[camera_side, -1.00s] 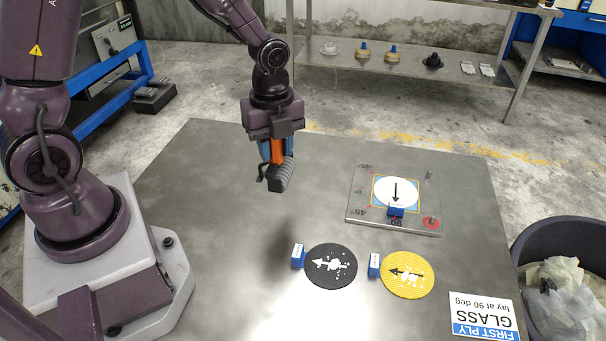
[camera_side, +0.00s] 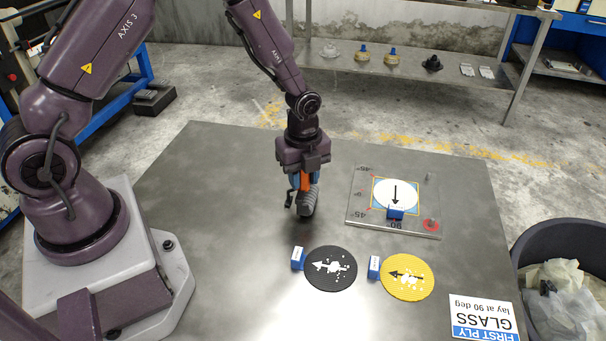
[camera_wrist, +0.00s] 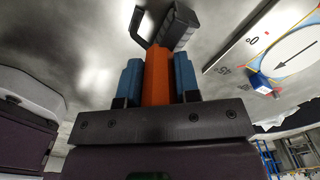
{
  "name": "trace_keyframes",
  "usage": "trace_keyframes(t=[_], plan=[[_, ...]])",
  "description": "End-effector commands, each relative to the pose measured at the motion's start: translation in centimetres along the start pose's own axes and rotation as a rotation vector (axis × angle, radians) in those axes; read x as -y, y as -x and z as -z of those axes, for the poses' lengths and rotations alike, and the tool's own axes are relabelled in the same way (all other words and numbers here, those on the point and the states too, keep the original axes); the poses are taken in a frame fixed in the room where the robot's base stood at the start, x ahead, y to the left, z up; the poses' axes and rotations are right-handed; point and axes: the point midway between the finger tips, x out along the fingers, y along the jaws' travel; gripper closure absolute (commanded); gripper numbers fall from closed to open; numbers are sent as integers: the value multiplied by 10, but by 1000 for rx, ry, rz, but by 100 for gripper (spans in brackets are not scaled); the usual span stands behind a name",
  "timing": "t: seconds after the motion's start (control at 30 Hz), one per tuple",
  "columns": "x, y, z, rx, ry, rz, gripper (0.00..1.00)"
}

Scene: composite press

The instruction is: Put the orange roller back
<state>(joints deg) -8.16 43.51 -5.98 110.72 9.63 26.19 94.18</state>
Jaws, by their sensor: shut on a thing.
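The orange roller (camera_side: 305,181) has an orange handle and a ribbed dark grey roller head. My gripper (camera_side: 303,184) is shut on the orange handle, with a blue finger on each side of it. The grey head hangs below the fingers, to the left of the layup plate; I cannot tell whether it touches the table. In the wrist view the orange handle (camera_wrist: 157,76) stands between the blue fingers (camera_wrist: 158,82), and the grey head (camera_wrist: 178,27) is beyond it. No holder for the roller is clearly visible.
The layup plate (camera_side: 356,214) carries a white disc with an arrow and a blue block. A black disc (camera_side: 331,268) and a yellow disc (camera_side: 408,277) lie in front, each beside a blue block. A sign (camera_side: 483,318) and a bin (camera_side: 521,262) are at the right. The left tabletop is clear.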

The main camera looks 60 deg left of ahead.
Motion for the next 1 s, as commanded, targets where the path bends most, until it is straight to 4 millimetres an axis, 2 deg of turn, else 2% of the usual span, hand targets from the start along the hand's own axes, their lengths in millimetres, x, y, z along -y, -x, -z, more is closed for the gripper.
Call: trace_keyframes(t=[0.17, 0.2, 0.3, 0.67, 0.77, 1.0], plan=[[0, -3, 0, 0, 0, 0, 96], [0, -3, 0, 0, 0, 0, 65], [0, -3, 0, 0, 0, 0, 44], [0, 3, 0, 0, 0, 2, 44], [1, 17, 0, 0, 0, 4, 44], [1, 70, -1, 1, 2, 6, 44]])
